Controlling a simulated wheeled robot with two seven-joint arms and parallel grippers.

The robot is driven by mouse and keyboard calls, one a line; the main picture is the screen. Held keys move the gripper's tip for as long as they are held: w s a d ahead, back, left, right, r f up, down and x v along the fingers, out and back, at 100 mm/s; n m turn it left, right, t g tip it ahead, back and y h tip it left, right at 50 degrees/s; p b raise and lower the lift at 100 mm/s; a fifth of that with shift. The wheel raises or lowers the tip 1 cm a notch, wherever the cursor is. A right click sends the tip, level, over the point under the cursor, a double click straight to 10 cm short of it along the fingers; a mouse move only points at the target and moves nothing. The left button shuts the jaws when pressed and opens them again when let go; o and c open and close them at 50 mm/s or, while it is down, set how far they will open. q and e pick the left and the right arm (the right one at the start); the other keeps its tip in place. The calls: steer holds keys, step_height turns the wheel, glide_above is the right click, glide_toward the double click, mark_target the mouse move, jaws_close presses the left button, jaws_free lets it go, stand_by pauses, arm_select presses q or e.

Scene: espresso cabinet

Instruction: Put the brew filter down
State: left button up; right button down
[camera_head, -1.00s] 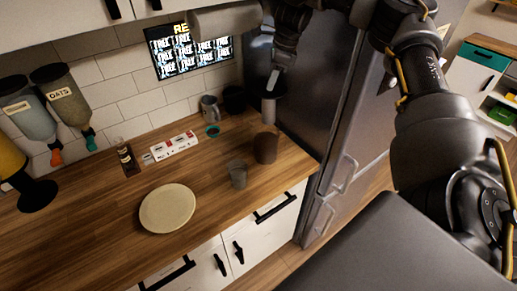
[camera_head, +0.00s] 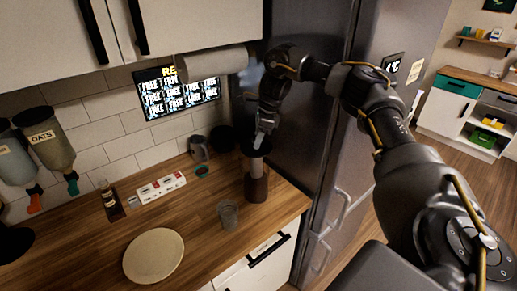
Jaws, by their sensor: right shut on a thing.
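My right gripper (camera_head: 264,126) is shut on the brew filter, which has a dark wide top and a grey tube (camera_head: 257,166) below. The filter hangs upright over the back right of the wooden counter. The tube's lower end meets the brown cup (camera_head: 256,188) in the picture. I cannot tell whether it is inside the cup, resting on it or just behind its rim. The fingers partly hide the filter's top. My left gripper is out of view.
A glass (camera_head: 228,214) stands left of the brown cup, and a cream plate (camera_head: 154,256) lies at front left. A grey mug (camera_head: 199,148), power strip (camera_head: 161,187) and small bottle (camera_head: 110,200) stand near the wall. The fridge (camera_head: 312,110) is close on the right.

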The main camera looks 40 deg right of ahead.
step_height(320, 180, down, 4)
steer(key=shift+s+r, duration=0.1)
steer(key=shift+r, duration=0.15)
steer(key=shift+d+f, duration=0.1)
steer(key=shift+f, duration=0.2)
steer(key=shift+r, duration=0.1)
steer(key=shift+f, duration=0.65)
steer(key=c, duration=1.1)
jaws_free()
steer(key=shift+r, duration=0.1)
